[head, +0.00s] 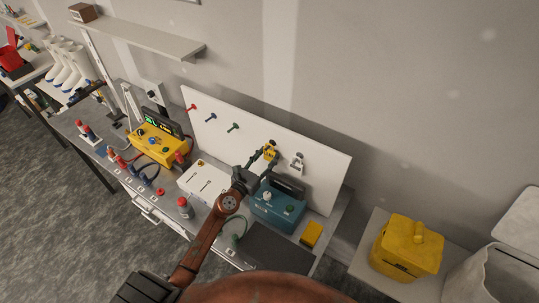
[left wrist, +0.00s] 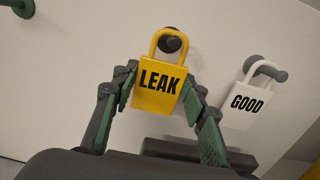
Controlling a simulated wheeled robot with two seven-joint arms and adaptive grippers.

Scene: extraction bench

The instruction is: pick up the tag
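A yellow tag shaped like a padlock (left wrist: 157,86), marked LEAK in black, hangs by its loop on a dark peg on the white board. It also shows in the head view (head: 271,153). My left gripper (left wrist: 161,88) has one finger against each side edge of this tag; in the head view the gripper (head: 262,160) reaches up to the board. The tag still sits against the peg. A white tag marked GOOD (left wrist: 246,105) hangs on the peg to the right, apart from the fingers. My right gripper is not in view.
The white board (head: 325,178) stands behind the bench. A teal case (head: 278,212) stands below the tags, with a yellow block (head: 312,234) to its right. A yellow instrument (head: 158,145) stands to the left. A yellow bin (head: 408,248) stands at the right.

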